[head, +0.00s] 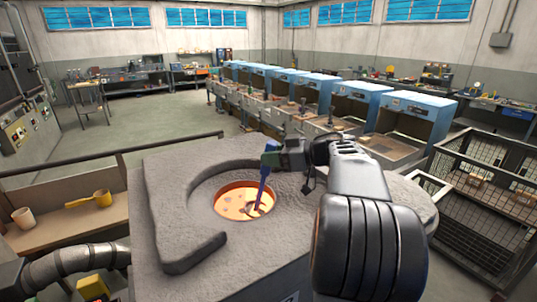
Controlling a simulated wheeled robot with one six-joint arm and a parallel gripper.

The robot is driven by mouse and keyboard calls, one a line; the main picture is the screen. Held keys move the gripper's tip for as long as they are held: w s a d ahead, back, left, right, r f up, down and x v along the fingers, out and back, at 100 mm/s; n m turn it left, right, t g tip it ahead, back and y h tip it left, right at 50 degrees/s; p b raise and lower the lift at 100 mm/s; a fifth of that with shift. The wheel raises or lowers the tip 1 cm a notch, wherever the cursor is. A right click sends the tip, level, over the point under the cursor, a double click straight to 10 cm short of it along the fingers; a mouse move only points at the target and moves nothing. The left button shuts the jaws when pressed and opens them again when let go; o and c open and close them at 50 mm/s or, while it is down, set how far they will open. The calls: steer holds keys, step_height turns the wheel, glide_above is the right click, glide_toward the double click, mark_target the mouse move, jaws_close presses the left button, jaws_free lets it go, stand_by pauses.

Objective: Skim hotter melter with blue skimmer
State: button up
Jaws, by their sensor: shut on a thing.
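The melter (170,200) is a grey, rough-topped block in front of me, with a raised curved wall around a round opening. Bright orange molten metal (229,204) glows in the opening, with darker patches on its surface. My gripper (270,155) is above the opening's right side, shut on the blue skimmer (264,179). The skimmer hangs down steeply, and its lower end is at the metal in the right part of the opening. How deep it sits is hard to tell. Only this one melter opening shows.
A shelf (70,222) at left holds a yellow ladle (101,198) and a beige cup (23,217). A dark rail (180,142) runs behind the melter. A wire-mesh cage (480,200) stands at right. Blue-hooded stations (415,108) line the back. Open floor lies at back left.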

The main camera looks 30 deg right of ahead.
steer(key=w+p, duration=0.1)
steer(key=w, duration=0.5)
steer(key=shift+w, duration=0.25)
stand_by(0.6)
steer(key=shift+a, duration=2.25)
